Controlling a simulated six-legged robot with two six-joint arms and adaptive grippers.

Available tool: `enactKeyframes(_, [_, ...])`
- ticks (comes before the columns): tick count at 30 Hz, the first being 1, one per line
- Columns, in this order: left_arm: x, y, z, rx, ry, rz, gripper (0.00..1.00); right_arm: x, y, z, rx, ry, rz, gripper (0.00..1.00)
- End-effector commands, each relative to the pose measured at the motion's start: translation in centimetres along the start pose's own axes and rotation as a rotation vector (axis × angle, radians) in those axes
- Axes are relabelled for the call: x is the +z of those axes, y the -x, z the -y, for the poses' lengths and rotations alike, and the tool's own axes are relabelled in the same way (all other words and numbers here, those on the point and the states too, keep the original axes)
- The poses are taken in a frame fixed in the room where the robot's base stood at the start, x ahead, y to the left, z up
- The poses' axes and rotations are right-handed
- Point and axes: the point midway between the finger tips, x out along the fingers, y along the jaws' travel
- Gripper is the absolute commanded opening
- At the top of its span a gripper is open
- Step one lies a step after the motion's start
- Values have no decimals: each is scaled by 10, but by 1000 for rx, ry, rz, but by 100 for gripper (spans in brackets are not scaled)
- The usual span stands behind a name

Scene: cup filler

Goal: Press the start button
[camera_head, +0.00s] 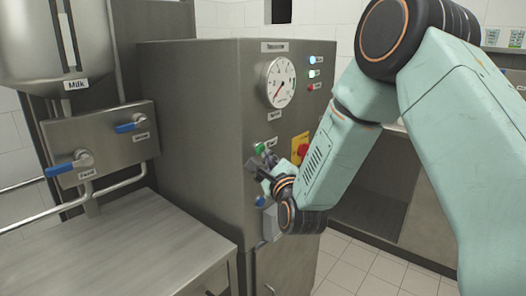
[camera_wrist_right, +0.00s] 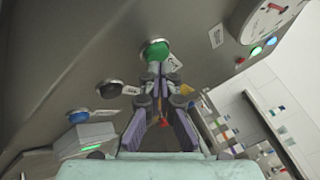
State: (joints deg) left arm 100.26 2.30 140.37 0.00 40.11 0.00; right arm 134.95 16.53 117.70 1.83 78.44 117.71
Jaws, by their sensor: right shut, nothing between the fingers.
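The green button (camera_head: 260,148), which looks like the start button, is on the front of the steel cabinet (camera_head: 192,120), below the round gauge. It also shows in the right wrist view (camera_wrist_right: 155,50), with a small label beside it. My right gripper (camera_head: 258,166) is shut and empty, in front of the panel just below the green button. In the right wrist view its fingertips (camera_wrist_right: 154,74) point toward the button's lower edge. I cannot tell whether they touch it. The button's label is too small to read. My left gripper is not in view.
A black button (camera_wrist_right: 109,88) and a blue button (camera_wrist_right: 78,116) are close to my right gripper. A red knob on a yellow plate (camera_head: 300,147) sits beside my forearm. The gauge (camera_head: 281,82) is above. A steel table (camera_head: 120,250) and blue-handled valves (camera_head: 72,165) are at left.

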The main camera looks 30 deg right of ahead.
Motion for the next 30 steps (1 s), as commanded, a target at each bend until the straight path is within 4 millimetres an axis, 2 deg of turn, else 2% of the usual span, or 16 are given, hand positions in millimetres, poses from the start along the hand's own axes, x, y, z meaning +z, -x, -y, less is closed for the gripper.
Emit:
enactKeyframes(13, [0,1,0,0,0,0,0,-4,7,4,0,-1,-4,0])
enactKeyframes(30, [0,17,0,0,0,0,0,-25,45,26,1,-2,-5,0])
